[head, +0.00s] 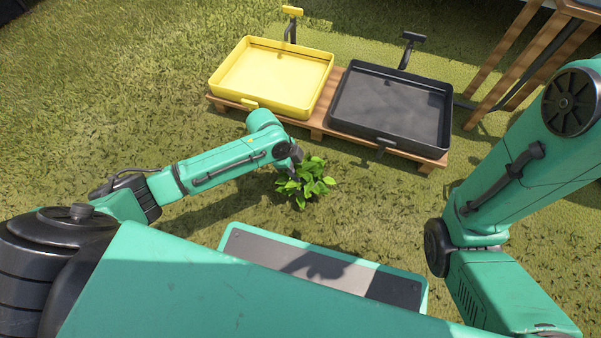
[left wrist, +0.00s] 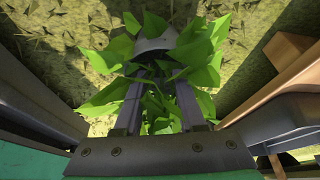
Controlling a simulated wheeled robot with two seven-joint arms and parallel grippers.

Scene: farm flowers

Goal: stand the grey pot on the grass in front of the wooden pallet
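The leafy green plant (head: 305,182) shows just beyond my left wrist in the head view, on the near side of the wooden pallet (head: 316,133). Its leaves hide the pot there. In the left wrist view, part of the grey pot (left wrist: 152,45) shows among the leaves. My left gripper (left wrist: 155,75) has its two fingers apart, with leaves between and around them, and their tips reach the pot. Leaves cover the contact, so I cannot tell whether they grip it or whether the pot's base touches the grass. My right gripper is out of view.
A yellow tray (head: 272,77) and a black tray (head: 391,107) stand on the pallet, each with a handled tool beside it. Wooden legs (head: 515,65) stand at the upper right. Open grass (head: 120,110) lies to the left and before the pallet.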

